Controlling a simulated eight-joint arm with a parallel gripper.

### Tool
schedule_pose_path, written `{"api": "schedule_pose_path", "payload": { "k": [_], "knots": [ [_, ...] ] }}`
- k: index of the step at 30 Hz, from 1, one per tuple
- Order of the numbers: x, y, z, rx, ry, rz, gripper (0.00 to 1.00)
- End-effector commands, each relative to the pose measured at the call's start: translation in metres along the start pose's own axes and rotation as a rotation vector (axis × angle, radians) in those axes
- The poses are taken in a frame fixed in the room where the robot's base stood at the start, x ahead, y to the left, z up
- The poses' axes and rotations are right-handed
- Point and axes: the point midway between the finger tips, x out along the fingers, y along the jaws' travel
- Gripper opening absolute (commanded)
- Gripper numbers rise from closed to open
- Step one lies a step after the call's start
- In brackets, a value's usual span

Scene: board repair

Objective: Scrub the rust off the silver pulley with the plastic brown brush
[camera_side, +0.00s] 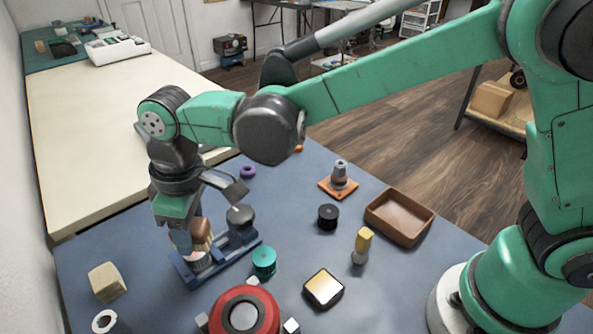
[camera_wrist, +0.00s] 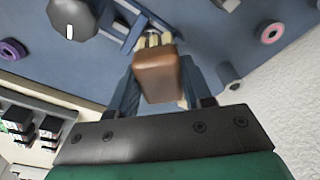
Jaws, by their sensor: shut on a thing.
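My gripper (camera_side: 192,240) is shut on the brown brush (camera_side: 203,229), with its light bristles pointing down. The brush (camera_wrist: 160,78) also shows between the fingers in the wrist view, its pale bristles (camera_wrist: 153,41) at the far end. The silver pulley (camera_side: 199,261) sits on the left part of a blue stand (camera_side: 216,262), directly under the bristles. Bristles and pulley look very close; I cannot tell whether they touch. The gripper and brush cover part of the pulley's top, and I cannot make out rust on it.
A dark grey knob (camera_side: 240,215) stands at the stand's right end. A teal spool (camera_side: 264,261) and a large red round part (camera_side: 243,316) are close by. A beige block (camera_side: 107,282) lies left. A brown tray (camera_side: 372,216) and black spool (camera_side: 328,217) are farther right.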

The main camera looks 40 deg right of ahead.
Motion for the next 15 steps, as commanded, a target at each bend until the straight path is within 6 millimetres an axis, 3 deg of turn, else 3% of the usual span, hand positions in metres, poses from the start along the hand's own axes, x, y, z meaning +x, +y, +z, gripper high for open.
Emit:
{"api": "schedule_pose_path", "payload": {
  "k": [11, 15],
  "knots": [
    [0.043, 0.0, 0.004, 0.0, 0.0, 0.0, 0.0],
    [0.042, 0.011, -0.006, 0.002, 0.0, 0.0, 0.0]
  ]
}}
